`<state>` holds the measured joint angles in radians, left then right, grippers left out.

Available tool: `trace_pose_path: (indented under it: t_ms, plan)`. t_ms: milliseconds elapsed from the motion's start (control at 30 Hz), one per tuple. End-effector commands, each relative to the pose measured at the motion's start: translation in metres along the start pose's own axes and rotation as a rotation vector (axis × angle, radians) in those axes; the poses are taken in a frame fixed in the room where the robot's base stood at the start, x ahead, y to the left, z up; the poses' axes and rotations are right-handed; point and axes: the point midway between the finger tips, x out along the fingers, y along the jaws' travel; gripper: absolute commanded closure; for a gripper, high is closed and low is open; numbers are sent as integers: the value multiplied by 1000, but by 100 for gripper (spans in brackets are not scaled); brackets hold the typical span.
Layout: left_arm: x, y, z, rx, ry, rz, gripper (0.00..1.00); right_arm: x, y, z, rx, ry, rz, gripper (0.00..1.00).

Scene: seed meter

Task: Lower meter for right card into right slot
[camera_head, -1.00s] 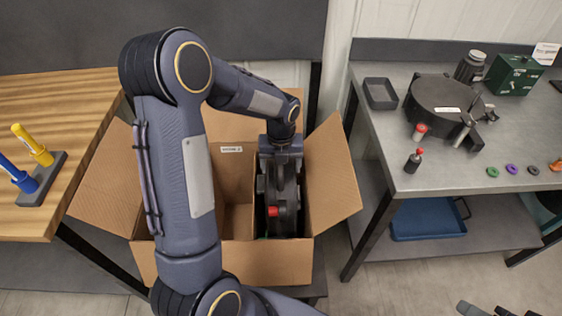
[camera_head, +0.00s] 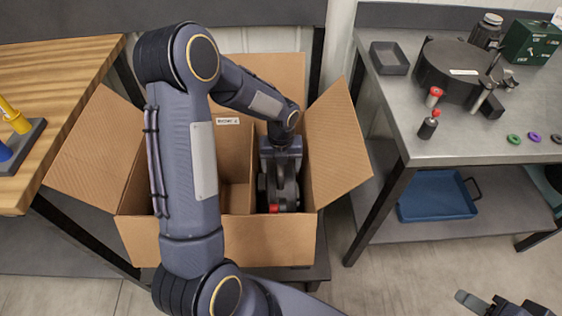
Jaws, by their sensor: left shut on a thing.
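The meter, a dark round-bodied unit with a red knob (camera_head: 274,208), sits upright inside the right slot of the cardboard box (camera_head: 218,240). My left gripper (camera_head: 281,158) is above the meter and shut on its upper part. The fingertips are hard to make out against the dark body. The meter's lower part and the slot floor are hidden, so I cannot tell whether it touches the bottom. A divider separates the empty-looking left slot (camera_head: 237,196), partly covered by my arm. My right gripper (camera_head: 500,305) shows only partly at the bottom right corner.
The box's flaps (camera_head: 338,145) stand open. A metal bench (camera_head: 450,140) at right carries a dark round meter (camera_head: 462,72), a grey tray (camera_head: 389,58), small bottles and coloured rings. A blue tray (camera_head: 436,196) lies on its lower shelf. A wooden table (camera_head: 60,80) stands at left.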

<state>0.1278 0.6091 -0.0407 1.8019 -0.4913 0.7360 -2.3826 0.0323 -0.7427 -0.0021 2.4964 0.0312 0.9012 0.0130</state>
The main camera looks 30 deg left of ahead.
Motion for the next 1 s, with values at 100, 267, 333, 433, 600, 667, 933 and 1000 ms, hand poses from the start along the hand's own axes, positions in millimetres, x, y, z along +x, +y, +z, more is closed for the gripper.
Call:
trace_pose_path:
  t_ms: [100, 267, 333, 433, 600, 667, 933, 1000]
  plan:
    - [6, -1, 1, 0, -5, -3, 95, 4, 2, 2, 0, 0, 0, 57]
    - [8, -1, 1, 1, -5, -3, 95, 5, 2, 3, 0, 0, 0, 57]
    - [8, -1, 1, 1, -5, -3, 95, 5, 2, 3, 0, 0, 0, 57]
    - [8, -1, 1, 1, -5, -3, 95, 5, 2, 2, 0, 0, 0, 57]
    - [8, -1, 1, 1, -5, -3, 95, 5, 2, 2, 0, 0, 0, 57]
    - [8, -1, 1, 1, -5, -3, 95, 5, 2, 3, 0, 0, 0, 57]
    - [12, -1, 1, 1, -4, -3, 95, 7, 3, 4, 0, 0, 0, 57]
    - [14, -1, 1, 1, -4, -3, 95, 8, 4, 4, 0, 0, 0, 57]
